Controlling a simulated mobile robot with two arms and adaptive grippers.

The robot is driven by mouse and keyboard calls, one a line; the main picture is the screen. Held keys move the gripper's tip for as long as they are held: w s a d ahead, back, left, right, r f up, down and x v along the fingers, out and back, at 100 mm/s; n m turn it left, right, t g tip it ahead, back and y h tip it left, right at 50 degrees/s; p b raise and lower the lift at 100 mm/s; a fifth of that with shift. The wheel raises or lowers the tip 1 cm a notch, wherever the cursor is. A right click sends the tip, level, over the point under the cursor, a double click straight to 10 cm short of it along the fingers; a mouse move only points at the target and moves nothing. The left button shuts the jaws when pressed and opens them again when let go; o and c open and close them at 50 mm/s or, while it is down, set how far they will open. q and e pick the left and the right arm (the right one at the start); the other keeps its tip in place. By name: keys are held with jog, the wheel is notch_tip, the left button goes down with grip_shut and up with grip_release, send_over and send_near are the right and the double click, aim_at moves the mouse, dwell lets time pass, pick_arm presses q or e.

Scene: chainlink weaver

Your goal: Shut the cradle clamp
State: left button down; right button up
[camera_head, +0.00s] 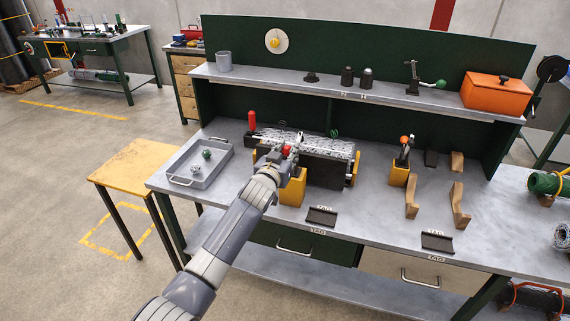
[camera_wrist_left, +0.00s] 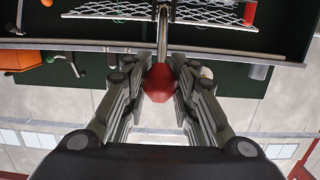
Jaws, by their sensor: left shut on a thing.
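The cradle (camera_head: 292,192), with yellow end blocks and a dark body, stands on the workbench and bears a length of grey chain-link mesh (camera_head: 325,146). The mesh also shows at the top of the left wrist view (camera_wrist_left: 215,12). My left gripper (camera_head: 289,157) is at the cradle's near left side. Its fingers (camera_wrist_left: 160,88) are shut on a red knob (camera_wrist_left: 158,83) at the end of a metal lever rod (camera_wrist_left: 162,35). The arm partly hides the cradle. A second red handle (camera_head: 252,120) stands upright behind the cradle's left end. My right gripper is not in view.
A grey tray (camera_head: 183,182) with small green-and-white parts lies left of the cradle. A yellow tool holder (camera_head: 399,174) and wooden brackets (camera_head: 459,207) stand to the right. A shelf (camera_head: 310,89) with an orange box (camera_head: 496,93) runs behind. Dark plates (camera_head: 321,217) lie near the front edge.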

pick_arm(q)
jog(key=shift+w+d+r+p, duration=0.15)
jog(key=shift+w+r, duration=0.2)
jog(key=shift+r, duration=0.25)
jog(key=shift+w+d+r+p, duration=0.15)
jog(key=shift+w+r, duration=0.15)
jog(key=shift+r, duration=0.25)
jog(key=shift+w+r, duration=0.35)
jog(key=shift+r, duration=0.05)
jog(key=shift+w+d+r+g+p, duration=0.2)
jog(key=shift+w+g+p, duration=0.25)
jog(key=shift+g+p, duration=0.25)
jog(key=shift+w+d+g+y+p, duration=0.2)
jog(key=shift+w+g+y+p, duration=0.25)
jog(key=shift+g+p, duration=0.15)
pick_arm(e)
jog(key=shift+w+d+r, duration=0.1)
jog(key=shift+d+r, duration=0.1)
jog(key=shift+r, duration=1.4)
pick_arm(q)
jog(key=shift+r, duration=0.1)
jog(key=c, duration=1.3)
grip_release()
jog(key=shift+f, duration=0.3)
